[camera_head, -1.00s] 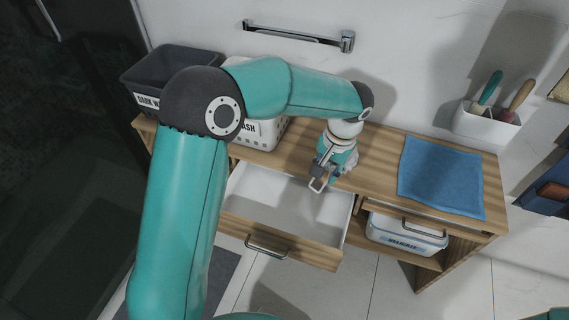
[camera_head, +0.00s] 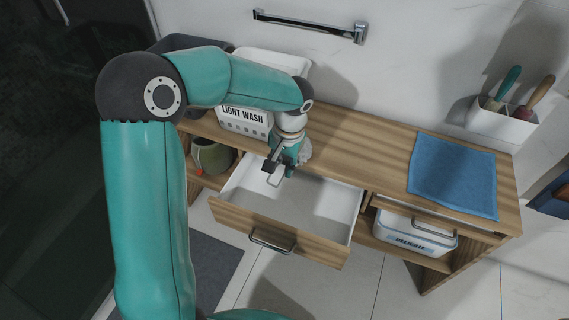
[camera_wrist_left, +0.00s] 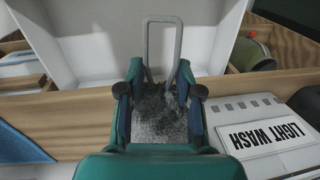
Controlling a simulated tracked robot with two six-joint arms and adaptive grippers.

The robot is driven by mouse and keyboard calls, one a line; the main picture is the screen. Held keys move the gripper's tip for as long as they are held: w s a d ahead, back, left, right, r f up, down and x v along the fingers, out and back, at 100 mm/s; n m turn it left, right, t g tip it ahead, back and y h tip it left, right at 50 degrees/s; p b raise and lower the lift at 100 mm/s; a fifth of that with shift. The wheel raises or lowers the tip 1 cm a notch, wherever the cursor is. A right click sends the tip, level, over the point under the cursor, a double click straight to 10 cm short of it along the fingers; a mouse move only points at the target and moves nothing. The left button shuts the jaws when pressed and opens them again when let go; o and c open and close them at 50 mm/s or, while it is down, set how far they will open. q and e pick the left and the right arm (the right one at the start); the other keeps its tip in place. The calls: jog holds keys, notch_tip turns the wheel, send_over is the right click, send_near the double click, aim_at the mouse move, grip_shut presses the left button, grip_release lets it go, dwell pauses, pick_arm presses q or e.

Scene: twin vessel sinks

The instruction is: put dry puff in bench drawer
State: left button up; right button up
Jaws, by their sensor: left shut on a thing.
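The bench drawer (camera_head: 325,205) is pulled open, with a white inside and a wooden front with a metal handle; the part of its inside that shows looks empty. My left gripper (camera_head: 277,172) is over the drawer's rear left part, beside the bench top edge. It is shut on the grey, fuzzy puff (camera_wrist_left: 160,120), which shows between the fingers in the left wrist view. A grey loop (camera_wrist_left: 163,22) sticks out past the fingertips. My right gripper is not in view.
A white "LIGHT WASH" basket (camera_head: 243,121) stands close behind the gripper on the wooden bench (camera_head: 350,140). A blue cloth (camera_head: 453,175) lies at the right, by a brush holder (camera_head: 500,125). A lidded white box (camera_head: 412,235) and a green pot (camera_head: 210,156) sit below.

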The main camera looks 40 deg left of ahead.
pick_arm(q)
jog(key=shift+f+b, duration=1.85)
jog(key=shift+f, duration=0.9)
jog(key=o, duration=1.1)
jog(key=shift+c, duration=0.2)
jog(key=shift+r, duration=0.1)
jog(key=r, duration=0.4)
jog(key=d+r, duration=0.1)
jog(key=r, duration=0.6)
jog(key=shift+w+d+r, duration=0.15)
jog(key=shift+d+r, duration=0.1)
jog(key=shift+r, duration=0.15)
jog(key=shift+f, duration=0.1)
